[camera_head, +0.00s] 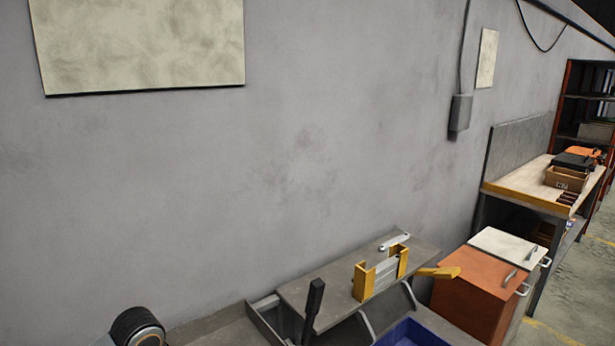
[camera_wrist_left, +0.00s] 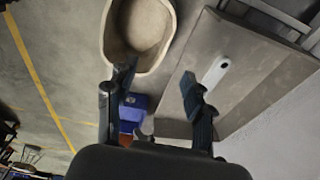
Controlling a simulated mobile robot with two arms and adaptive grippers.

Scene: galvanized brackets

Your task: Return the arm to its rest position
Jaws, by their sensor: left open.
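My left gripper (camera_wrist_left: 157,80) is open in the left wrist view, with its two dark fingers apart and nothing between the tips. In that view it is over the bench area, beside a grey metal shelf (camera_wrist_left: 250,60). A light metal bracket (camera_wrist_left: 215,72) with a hole lies on this shelf, just past the right finger. In the head view a bracket (camera_head: 395,242) lies at the back of the shelf (camera_head: 320,290), behind a yellow holder (camera_head: 362,281) with metal pieces in it. A dark rounded part of my arm shows at bottom left. The right gripper is out of view.
Orange (camera_head: 470,285) and white (camera_head: 505,245) cabinets are at right. A beige tub (camera_wrist_left: 140,60) lies near the left finger. A grey wall closes the back.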

